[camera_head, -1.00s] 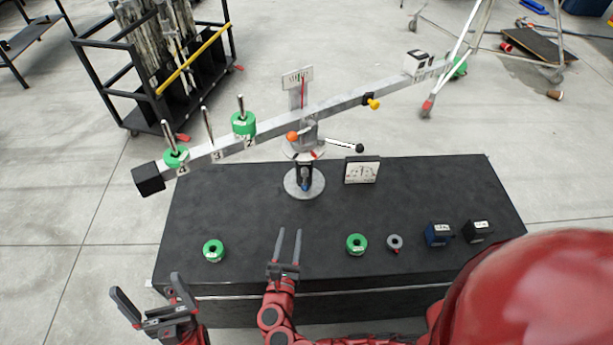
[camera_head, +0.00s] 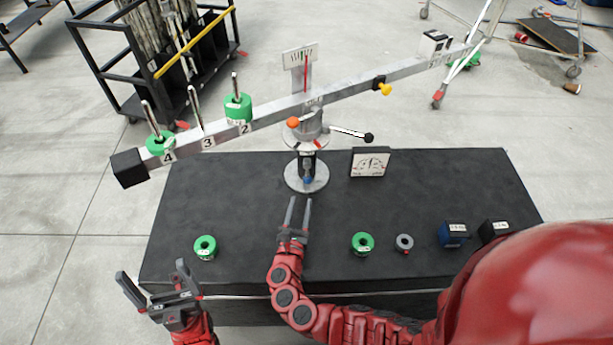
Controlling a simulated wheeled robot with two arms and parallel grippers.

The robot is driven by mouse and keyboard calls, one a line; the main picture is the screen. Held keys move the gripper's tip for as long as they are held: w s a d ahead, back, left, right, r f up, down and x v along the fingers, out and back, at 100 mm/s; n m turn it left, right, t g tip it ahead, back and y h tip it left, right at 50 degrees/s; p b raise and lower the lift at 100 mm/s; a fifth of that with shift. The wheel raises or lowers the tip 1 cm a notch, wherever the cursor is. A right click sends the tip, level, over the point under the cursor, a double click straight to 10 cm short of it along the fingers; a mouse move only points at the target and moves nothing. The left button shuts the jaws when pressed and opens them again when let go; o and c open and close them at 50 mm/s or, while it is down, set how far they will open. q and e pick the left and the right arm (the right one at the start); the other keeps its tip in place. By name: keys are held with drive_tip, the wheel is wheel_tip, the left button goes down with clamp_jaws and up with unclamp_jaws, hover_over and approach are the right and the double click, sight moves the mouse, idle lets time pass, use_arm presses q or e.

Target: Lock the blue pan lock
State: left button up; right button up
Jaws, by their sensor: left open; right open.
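The balance device stands at the middle of the black table, its long grey beam (camera_head: 270,117) tilted down to the left. My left gripper (camera_head: 152,284) is open and empty off the table's front left corner.
An orange knob (camera_head: 293,122) and a black-tipped lever (camera_head: 350,132) stick out from the post. Green weights (camera_head: 205,248) (camera_head: 362,244), a grey ring (camera_head: 404,243), a blue block (camera_head: 453,234) and a black block (camera_head: 493,231) lie along the front. A small sign (camera_head: 370,162) stands right of the post.

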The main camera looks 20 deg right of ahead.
sight(307, 175)
drive_tip(key=x, duration=1)
drive_tip(key=shift+w+d, duration=0.1)
drive_tip(key=shift+w, duration=0.05)
clamp_jaws()
idle(1.0)
